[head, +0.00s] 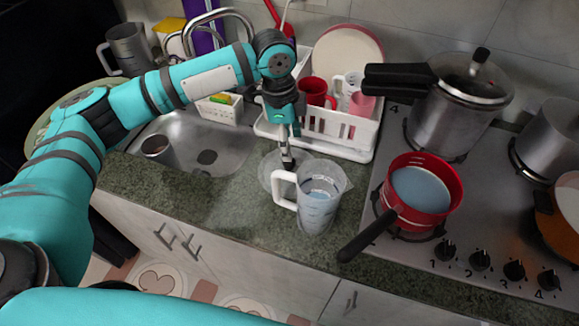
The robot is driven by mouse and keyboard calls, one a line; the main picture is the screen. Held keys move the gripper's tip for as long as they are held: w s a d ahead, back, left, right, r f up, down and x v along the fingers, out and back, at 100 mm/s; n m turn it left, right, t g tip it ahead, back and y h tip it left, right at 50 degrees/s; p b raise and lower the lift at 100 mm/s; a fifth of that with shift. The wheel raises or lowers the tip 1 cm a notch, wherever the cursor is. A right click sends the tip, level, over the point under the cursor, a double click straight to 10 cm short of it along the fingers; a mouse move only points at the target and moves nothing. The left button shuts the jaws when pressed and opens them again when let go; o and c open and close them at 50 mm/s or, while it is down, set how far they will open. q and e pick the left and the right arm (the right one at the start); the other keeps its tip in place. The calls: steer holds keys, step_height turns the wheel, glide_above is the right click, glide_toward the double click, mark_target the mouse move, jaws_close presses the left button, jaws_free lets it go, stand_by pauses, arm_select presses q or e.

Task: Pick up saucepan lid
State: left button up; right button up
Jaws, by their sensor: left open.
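A clear, round glass lid (268,177) lies on the green stone counter, between the sink and the measuring jug. A small dark and silver part, seemingly its knob, stands at its middle. The jug hides part of the lid's right side. My left gripper (288,146) is open and points down from above, right over the knob. I cannot tell whether its fingers touch the knob. My right gripper is not in view.
A measuring jug (318,205) with a white handle stands close against the lid. A red saucepan (449,196) and a pressure cooker (440,120) are on the stove. A white dish rack (340,144) stands behind; the sink (215,137) is left.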

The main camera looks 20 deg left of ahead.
mark_target(289, 167)
arm_select(q)
steer(key=shift+s+f, duration=0.1)
steer(key=shift+f, duration=0.4)
steer(key=f, duration=0.1)
steer(key=f+p, duration=0.1)
steer(key=f, duration=0.2)
steer(key=shift+s+d+f+p, duration=0.1)
steer(key=shift+s+f+p, duration=0.1)
steer(key=shift+s+p, duration=0.15)
steer(key=shift+f, duration=0.35)
jaws_close()
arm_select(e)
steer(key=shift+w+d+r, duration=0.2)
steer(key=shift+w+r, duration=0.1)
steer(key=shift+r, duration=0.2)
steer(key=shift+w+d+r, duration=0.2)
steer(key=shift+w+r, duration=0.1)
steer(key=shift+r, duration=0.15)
